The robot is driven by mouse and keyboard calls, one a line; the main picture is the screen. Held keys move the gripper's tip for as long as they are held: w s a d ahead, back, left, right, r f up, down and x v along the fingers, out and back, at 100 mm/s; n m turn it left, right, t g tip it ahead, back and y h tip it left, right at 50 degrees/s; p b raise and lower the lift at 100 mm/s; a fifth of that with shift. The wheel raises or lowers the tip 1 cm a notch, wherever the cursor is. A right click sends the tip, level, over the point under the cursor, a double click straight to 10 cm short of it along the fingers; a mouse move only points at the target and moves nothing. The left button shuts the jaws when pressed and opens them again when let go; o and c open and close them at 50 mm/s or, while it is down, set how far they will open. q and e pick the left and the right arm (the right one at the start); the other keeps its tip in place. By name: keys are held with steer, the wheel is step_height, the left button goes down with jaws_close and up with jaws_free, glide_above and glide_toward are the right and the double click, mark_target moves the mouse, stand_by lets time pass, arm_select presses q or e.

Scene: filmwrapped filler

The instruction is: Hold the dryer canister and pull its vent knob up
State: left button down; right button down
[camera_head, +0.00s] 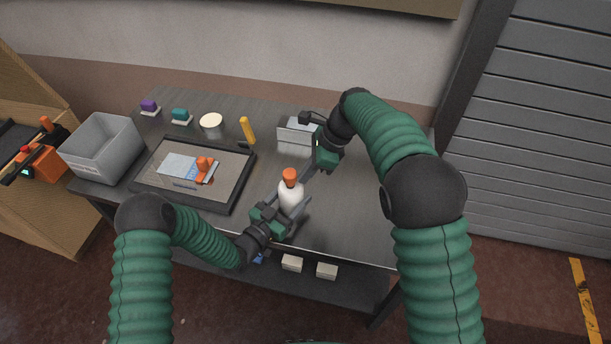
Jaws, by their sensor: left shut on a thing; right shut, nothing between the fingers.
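The dryer canister (291,194) is a white bottle-like body standing upright near the front right of the dark table. Its orange vent knob (290,175) sits on top. My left gripper (289,212) is shut on the canister's lower body from the front left. Part of the canister's base is hidden by my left gripper.
A dark-rimmed tray (236,189) holding an orange tool and sheets lies left of the canister. A grey bin (100,147) stands at the far left. A light box (296,133), a yellow-handled tool (247,128) and a white tub (211,123) stand behind.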

arm_select(q)
steer(key=shift+d, duration=0.1)
arm_select(e)
steer(key=shift+a+r, duration=0.15)
steer(key=shift+a, duration=0.05)
arm_select(q)
steer(key=shift+c, duration=1.1)
jaws_free()
arm_select(e)
steer(key=v, duration=0.9)
steer(key=shift+d+r, duration=0.2)
steer(key=shift+d, duration=0.25)
steer(key=shift+w, duration=0.1)
